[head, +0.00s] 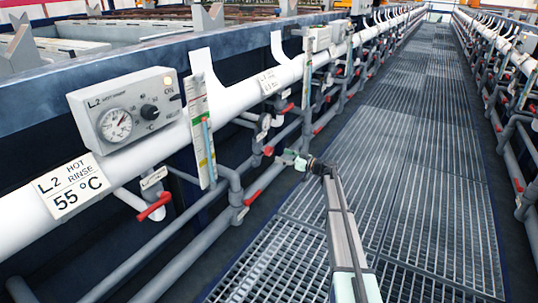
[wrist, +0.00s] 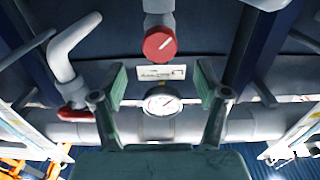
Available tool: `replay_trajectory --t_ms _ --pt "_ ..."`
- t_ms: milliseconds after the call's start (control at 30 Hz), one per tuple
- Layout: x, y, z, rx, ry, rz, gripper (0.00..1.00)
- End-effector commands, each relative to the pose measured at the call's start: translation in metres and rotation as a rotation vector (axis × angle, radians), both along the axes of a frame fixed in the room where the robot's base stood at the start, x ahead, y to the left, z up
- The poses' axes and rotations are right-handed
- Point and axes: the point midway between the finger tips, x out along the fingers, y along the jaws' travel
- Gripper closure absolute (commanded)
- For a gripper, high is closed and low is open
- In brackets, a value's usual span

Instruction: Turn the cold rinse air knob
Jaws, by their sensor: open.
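A round red knob (wrist: 160,43) with a white line across its face is near the top middle of the wrist view, on a grey pipe. A small label plate (wrist: 161,73) sits beside it; its text is too small to read. My gripper (wrist: 162,80) is open and empty, its two green fingers apart on either side of the label. The knob lies beyond the fingertips, untouched. In the head view my gripper (head: 291,159) is beside the pipework, just right of a small red knob (head: 268,150), which seems to be the same one.
A round gauge (wrist: 161,105) shows between the fingers. A red-handled valve (wrist: 72,113) and bent pipe are at left. In the head view, a hot rinse control box (head: 130,108) and red lever (head: 154,207) are at left; the grating walkway (head: 400,150) is clear.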

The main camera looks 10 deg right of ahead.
Motion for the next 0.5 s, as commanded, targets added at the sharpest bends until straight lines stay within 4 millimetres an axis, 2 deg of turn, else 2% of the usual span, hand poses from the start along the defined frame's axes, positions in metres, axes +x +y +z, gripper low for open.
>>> replay_trajectory --t_ms 100,300,500 --pt "0.017 0.019 -0.002 -0.001 -0.001 0.002 0.26" --pt "0.038 0.045 -0.002 0.0 0.0 0.001 0.26" --pt "0.049 0.059 -0.001 0.0 0.0 0.001 0.26"
